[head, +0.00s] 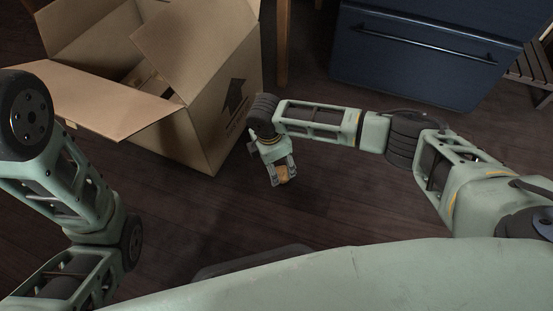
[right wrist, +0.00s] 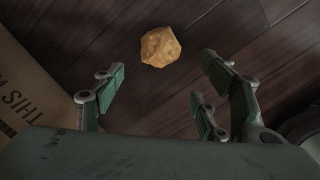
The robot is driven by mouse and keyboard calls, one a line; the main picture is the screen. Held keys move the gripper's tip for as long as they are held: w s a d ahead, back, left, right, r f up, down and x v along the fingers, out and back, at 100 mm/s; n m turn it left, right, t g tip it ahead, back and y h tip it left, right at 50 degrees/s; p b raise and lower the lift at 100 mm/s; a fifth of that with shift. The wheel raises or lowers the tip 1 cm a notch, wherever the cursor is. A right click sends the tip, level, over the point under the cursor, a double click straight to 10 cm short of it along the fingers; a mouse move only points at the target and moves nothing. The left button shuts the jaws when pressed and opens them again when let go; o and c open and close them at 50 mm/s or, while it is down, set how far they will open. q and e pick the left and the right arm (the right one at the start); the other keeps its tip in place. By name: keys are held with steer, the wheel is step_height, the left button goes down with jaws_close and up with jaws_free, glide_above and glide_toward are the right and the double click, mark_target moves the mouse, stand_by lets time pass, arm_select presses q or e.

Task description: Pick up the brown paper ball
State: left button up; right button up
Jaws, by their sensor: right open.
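The brown paper ball (right wrist: 160,47) is a small, crumpled, orange-brown lump. In the right wrist view it shows against the dark floor, beyond the fingertips and roughly centred between the two fingers. My right gripper (right wrist: 158,88) is open, with nothing between its fingers. In the head view my right gripper (head: 280,172) points down, and the paper ball (head: 284,174) shows at its fingertips, partly covered by them. My left arm comes in at the left of the head view, but its gripper is out of the picture.
A large open cardboard box (head: 213,125) stands left of my right gripper, close by; its printed side also shows in the right wrist view (right wrist: 28,100). A dark blue cabinet (head: 425,55) stands at the back right. Dark wooden floor (head: 345,205) is clear to the right.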

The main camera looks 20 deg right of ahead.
mark_target(280, 169)
steer(key=shift+w+d+f+b, duration=0.25)
steer(key=shift+f+b, duration=0.25)
steer(key=shift+f, duration=0.15)
steer(key=shift+w+d+f+b, duration=0.1)
steer(key=shift+d+f+b, duration=0.1)
steer(key=shift+f+b, duration=0.35)
steer(key=f+b, duration=0.1)
steer(key=b, duration=0.1)
steer(key=f+b, duration=0.2)
steer(key=d+f+b, duration=0.1)
steer(key=f+b, duration=0.1)
steer(key=shift+w+f, duration=0.15)
steer(key=shift+f, duration=0.05)
steer(key=shift+r, duration=0.1)
steer(key=shift+c, duration=0.2)
steer(key=c, duration=0.7)
